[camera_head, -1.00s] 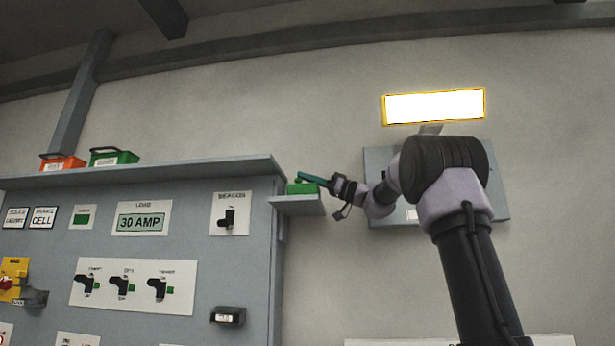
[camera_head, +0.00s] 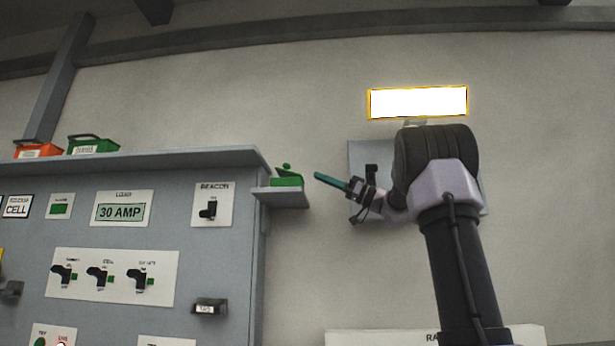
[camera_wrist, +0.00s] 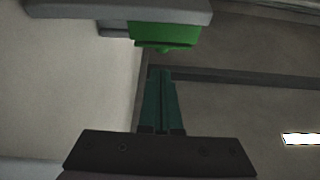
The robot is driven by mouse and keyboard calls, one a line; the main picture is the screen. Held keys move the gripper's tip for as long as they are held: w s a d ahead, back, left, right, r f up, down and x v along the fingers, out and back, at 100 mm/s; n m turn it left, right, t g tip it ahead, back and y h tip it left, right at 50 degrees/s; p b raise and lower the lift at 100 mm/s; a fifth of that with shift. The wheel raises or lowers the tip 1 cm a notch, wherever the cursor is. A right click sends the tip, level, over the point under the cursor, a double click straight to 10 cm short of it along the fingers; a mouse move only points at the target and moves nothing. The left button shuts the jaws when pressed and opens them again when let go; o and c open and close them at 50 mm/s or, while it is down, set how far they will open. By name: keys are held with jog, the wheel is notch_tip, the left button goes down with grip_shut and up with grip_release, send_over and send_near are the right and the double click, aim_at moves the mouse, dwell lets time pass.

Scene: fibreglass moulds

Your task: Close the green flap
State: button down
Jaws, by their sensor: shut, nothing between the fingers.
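A green box (camera_head: 288,182) sits on a small grey side shelf (camera_head: 282,198) at the right end of the panel. Its green flap (camera_head: 284,172) shows on top, with a small raised knob; it looks slightly tilted, and I cannot tell whether it is fully down. My gripper (camera_head: 316,175) has teal fingers pressed together and empty. It is just right of the box, apart from it, with the fingertips pointing left toward it. In the wrist view the green box (camera_wrist: 165,34) is beyond the fingertips (camera_wrist: 164,72), with a visible gap.
A grey panel (camera_head: 225,265) with switches fills the left. Its top ledge (camera_head: 140,160) carries an orange box (camera_head: 38,151) and another green box (camera_head: 94,147). A grey wall box (camera_head: 358,160) is behind my arm. The wall between is bare.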

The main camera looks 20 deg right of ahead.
jog(key=shift+t+y, duration=0.4)
jog(key=shift+y, duration=0.5)
jog(key=w+a+r, duration=0.1)
jog(key=a+r, duration=0.1)
jog(key=w+a+r, duration=0.1)
jog(key=a+r, duration=0.1)
jog(key=r, duration=0.1)
jog(key=w+a+r, duration=0.1)
jog(key=a+r, duration=0.1)
jog(key=r, duration=0.1)
jog(key=shift+a+r, duration=0.2)
jog(key=shift+w+a, duration=0.2)
jog(key=shift+a, duration=0.15)
jog(key=shift+w+a+f, duration=0.1)
jog(key=shift+a+f, duration=0.1)
jog(key=shift+f, duration=0.7)
jog(key=shift+a+f, duration=0.2)
jog(key=shift+f, duration=0.65)
